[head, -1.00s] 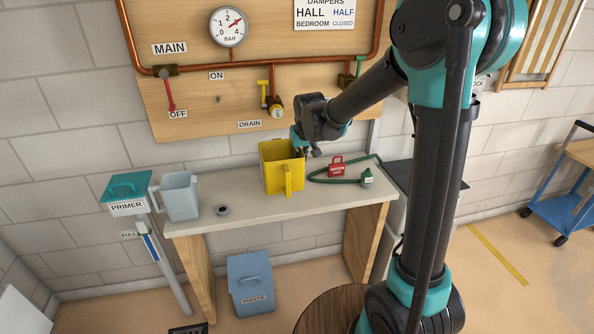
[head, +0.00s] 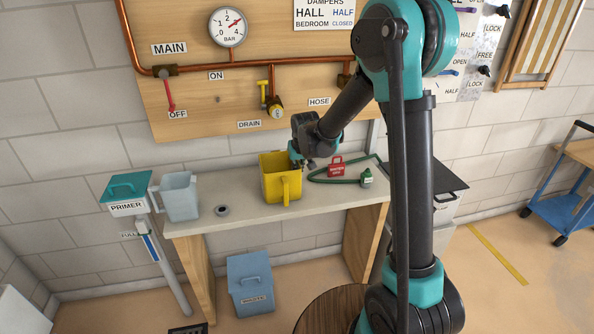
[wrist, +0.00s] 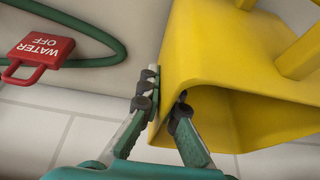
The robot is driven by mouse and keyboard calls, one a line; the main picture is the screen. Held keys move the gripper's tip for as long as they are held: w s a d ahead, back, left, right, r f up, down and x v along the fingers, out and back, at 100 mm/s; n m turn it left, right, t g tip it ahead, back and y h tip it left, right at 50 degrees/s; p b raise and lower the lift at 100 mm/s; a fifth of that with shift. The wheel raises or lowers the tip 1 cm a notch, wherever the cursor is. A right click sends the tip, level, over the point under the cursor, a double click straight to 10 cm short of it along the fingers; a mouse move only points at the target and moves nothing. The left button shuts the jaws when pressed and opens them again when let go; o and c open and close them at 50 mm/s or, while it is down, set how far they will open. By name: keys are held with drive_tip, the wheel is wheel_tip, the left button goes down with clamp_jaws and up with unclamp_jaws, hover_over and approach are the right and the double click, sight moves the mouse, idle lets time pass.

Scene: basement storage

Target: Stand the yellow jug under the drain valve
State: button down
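The yellow jug (head: 279,185) is upright on or just above the bench, its open top up and its handle toward me. The drain valve (head: 276,108), with a yellow lever and brass outlet, is on the board; the jug shows below it in the head view, with a clear gap. My gripper (head: 303,165) is at the jug's right rim. In the wrist view my gripper (wrist: 166,88) straddles the jug wall, one finger outside and one inside, and looks closed on it. The yellow jug (wrist: 205,50) fills the right of that view. Whether its base touches the bench is unclear.
The bench (head: 240,222) also holds a grey-blue jug (head: 180,196), a small dark ring (head: 221,210), a red WATER OFF tag (head: 336,167) and a green hose (head: 335,181). The primer pump (head: 128,190) stands at left. A blue waste bin (head: 250,283) is below.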

drive_tip(key=shift+f, duration=0.1)
drive_tip(key=c, duration=1.7)
unclamp_jaws()
drive_tip(key=v, duration=1.2)
drive_tip(key=s+d+f+m, duration=0.1)
drive_tip(key=s+d+f, duration=0.2)
drive_tip(key=s+d, duration=0.4)
drive_tip(key=s+d+f+m+h, duration=0.1)
drive_tip(key=s+d+f, duration=0.3)
drive_tip(key=s+d, duration=0.3)
drive_tip(key=s+d+f+m, duration=0.1)
drive_tip(key=s+d+f, duration=0.3)
drive_tip(key=s+d, duration=0.3)
drive_tip(key=shift+s+d, duration=0.1)
drive_tip(key=shift+s, duration=1.2)
drive_tip(key=shift+s+d, duration=0.15)
drive_tip(key=shift+s, duration=1.1)
